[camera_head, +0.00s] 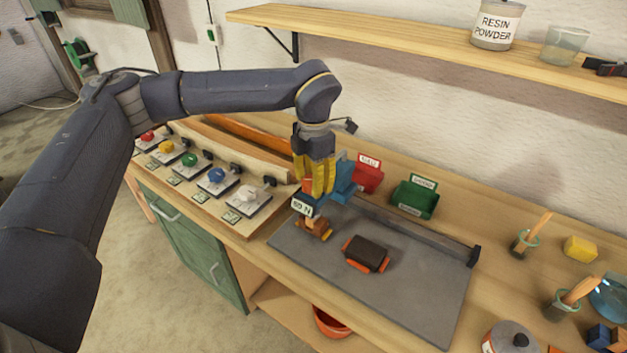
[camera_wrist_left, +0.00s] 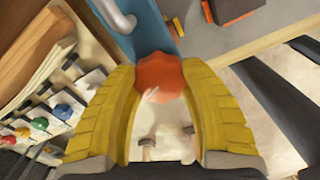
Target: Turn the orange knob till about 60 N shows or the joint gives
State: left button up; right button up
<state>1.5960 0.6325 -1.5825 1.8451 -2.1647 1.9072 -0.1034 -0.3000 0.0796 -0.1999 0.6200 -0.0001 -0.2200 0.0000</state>
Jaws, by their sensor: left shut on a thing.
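The orange knob (camera_wrist_left: 163,76) sits between the yellow fingers of my left gripper (camera_head: 316,188), which is shut on it from above. In the head view only a bit of the knob (camera_head: 308,186) shows between the fingers. The knob tops a blue test stand (camera_head: 344,180) on the grey mat. A white display (camera_head: 303,207) on the stand seems to read 59 N, but it is small and tilted. Below it a small wooden piece (camera_head: 314,230) shows; whether its joint is whole I cannot tell. My right gripper is out of view.
A dark block with orange ends (camera_head: 367,253) lies on the grey mat (camera_head: 420,290). Red (camera_head: 369,178) and green (camera_head: 415,200) bins stand behind. Brush pots (camera_head: 527,241) stand at right. A shelf (camera_head: 400,40) runs above.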

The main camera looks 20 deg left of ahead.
pick_arm(q)
jog(key=o, duration=1.3)
notch_tip(320, 180, up, 12)
dwell(0.3)
